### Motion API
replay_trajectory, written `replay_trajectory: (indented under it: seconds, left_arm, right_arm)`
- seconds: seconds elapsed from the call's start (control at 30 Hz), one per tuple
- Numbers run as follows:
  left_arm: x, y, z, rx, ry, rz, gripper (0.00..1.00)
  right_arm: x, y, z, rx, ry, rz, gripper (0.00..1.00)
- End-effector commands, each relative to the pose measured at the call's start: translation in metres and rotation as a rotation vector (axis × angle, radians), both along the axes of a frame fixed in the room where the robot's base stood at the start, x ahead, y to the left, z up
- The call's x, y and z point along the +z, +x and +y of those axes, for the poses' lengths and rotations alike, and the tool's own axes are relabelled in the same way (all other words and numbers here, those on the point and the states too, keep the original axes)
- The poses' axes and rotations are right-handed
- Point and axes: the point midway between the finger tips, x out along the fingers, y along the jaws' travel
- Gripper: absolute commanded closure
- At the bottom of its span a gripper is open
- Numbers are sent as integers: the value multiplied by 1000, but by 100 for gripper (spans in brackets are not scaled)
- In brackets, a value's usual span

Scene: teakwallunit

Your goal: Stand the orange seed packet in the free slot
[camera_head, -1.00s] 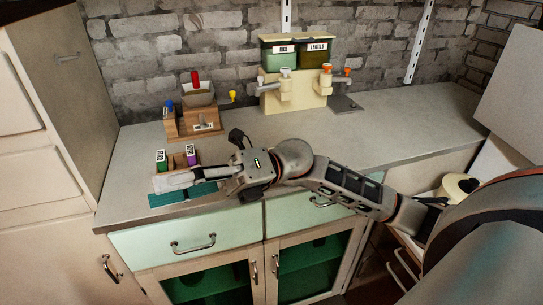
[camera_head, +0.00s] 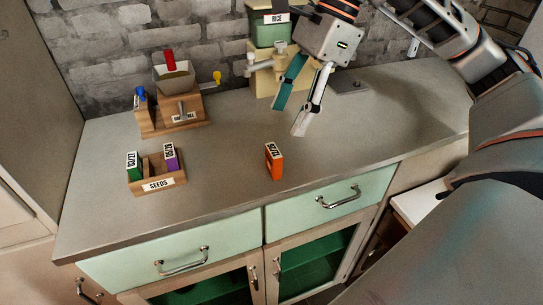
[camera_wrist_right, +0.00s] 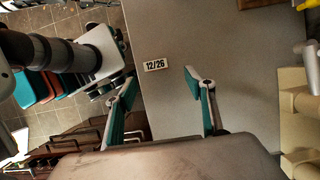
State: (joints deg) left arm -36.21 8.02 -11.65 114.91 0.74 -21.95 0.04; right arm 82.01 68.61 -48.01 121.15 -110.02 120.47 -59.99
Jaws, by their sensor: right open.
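The orange seed packet (camera_head: 274,163) stands upright on the counter, apart from the seed box, with a white date label on its top. In the right wrist view its label (camera_wrist_right: 156,65) shows just ahead of the fingertips. The wooden box marked SEEDS (camera_head: 158,184) stands to its left. It holds a green packet (camera_head: 134,167) at its left end and a purple packet (camera_head: 170,157) further right, with an empty gap between them. My right gripper (camera_head: 290,118) is open and empty, above and behind the orange packet. My left gripper is out of view.
A wooden stand (camera_head: 174,123) with a bowl and coloured items is at the back left. A cream dispenser (camera_head: 264,78) with a RICE container (camera_head: 270,34) is at the back, close behind my right gripper. The counter around the orange packet is clear.

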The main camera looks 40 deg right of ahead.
Motion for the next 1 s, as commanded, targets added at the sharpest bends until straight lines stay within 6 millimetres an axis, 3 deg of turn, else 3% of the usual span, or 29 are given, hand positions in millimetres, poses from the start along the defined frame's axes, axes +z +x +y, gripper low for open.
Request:
replay_trajectory:
  seconds: [0.37,0.6,0.87,0.9,1.0]
  left_arm:
    - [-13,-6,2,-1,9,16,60]
    - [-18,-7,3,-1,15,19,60]
    - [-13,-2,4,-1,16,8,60]
    - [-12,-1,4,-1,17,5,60]
    - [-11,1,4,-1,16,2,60]
  right_arm:
    - [-33,0,15,4,2,4,46]
    - [-64,-1,29,3,3,6,46]
    - [-68,0,32,1,3,2,46]
    - [-68,0,32,1,3,2,48]
    - [-68,0,32,2,3,3,74]
